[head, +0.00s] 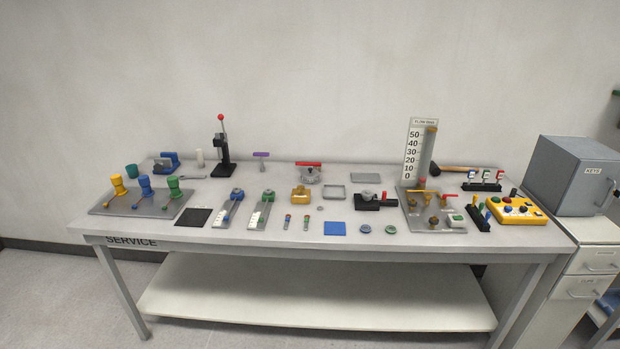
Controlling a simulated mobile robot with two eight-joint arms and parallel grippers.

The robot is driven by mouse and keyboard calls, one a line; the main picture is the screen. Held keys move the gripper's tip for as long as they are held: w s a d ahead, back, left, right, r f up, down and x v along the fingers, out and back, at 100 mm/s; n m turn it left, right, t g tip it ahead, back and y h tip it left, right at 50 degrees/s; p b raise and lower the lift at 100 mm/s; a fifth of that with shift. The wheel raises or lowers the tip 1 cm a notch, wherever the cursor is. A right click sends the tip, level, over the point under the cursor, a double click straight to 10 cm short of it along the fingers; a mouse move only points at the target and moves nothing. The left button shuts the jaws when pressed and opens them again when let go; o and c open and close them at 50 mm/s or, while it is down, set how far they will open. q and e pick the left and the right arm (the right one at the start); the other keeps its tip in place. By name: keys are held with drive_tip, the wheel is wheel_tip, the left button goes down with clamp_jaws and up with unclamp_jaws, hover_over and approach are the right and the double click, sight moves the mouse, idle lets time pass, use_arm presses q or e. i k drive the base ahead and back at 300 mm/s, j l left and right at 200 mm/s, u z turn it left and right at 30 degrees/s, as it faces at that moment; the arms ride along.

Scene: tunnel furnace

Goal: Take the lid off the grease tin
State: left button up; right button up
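I cannot surely pick out the grease tin or its lid on the service table (280,238); things there are small in the head view. Small round pieces, one blue (365,229) and one green (390,229), lie near the front edge, right of a blue square mat (335,228). A teal cup-like piece (131,171) stands at the back left. Neither of my grippers is in view.
A board with yellow, blue and green funnel-like pieces (117,184) is at left. A black press with a red knob (222,150) stands behind. A flow gauge panel (418,150) and yellow button box (516,210) are at right. A grey box (575,176) stands beyond the table.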

sight(310, 172)
drive_tip(key=i+l, duration=0.4)
drive_tip(key=i, duration=0.2)
drive_tip(key=i+l+u, duration=0.1)
drive_tip(key=i+l, duration=0.25)
drive_tip(key=i, duration=0.2)
